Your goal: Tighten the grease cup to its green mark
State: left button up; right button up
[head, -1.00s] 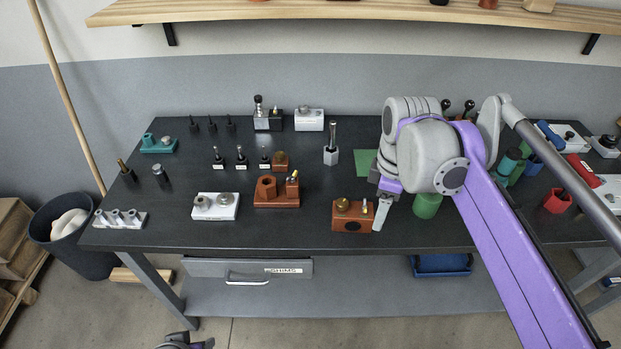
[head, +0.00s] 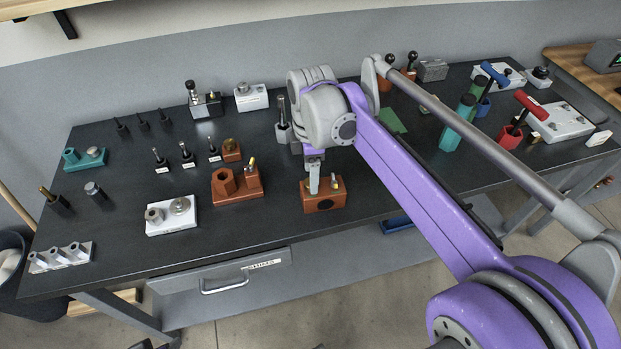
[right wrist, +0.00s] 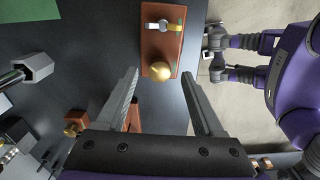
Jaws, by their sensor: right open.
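The grease cup appears as a round brass cap (right wrist: 160,72) on a small orange-brown block (right wrist: 155,50) in the right wrist view. Beside it on the block stands a small post with yellow and white parts (right wrist: 177,27). In the head view the same block (head: 323,204) sits near the table's front edge, its brass cap mostly hidden behind my finger. My right gripper (head: 314,182) is above the block, pointing down. Its two fingers (right wrist: 159,76) are open, either side of the cap in the wrist view; contact is not visible. I cannot make out a green mark.
Another orange-brown fixture (head: 238,186) and a white block with metal knobs (head: 172,216) stand left on the dark table (head: 120,265). A metal-stemmed tool (head: 283,125) stands close behind my gripper. The tabletop just right of the block is clear.

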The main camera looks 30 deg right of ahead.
jog(key=shift+f, duration=1.15)
grip_shut()
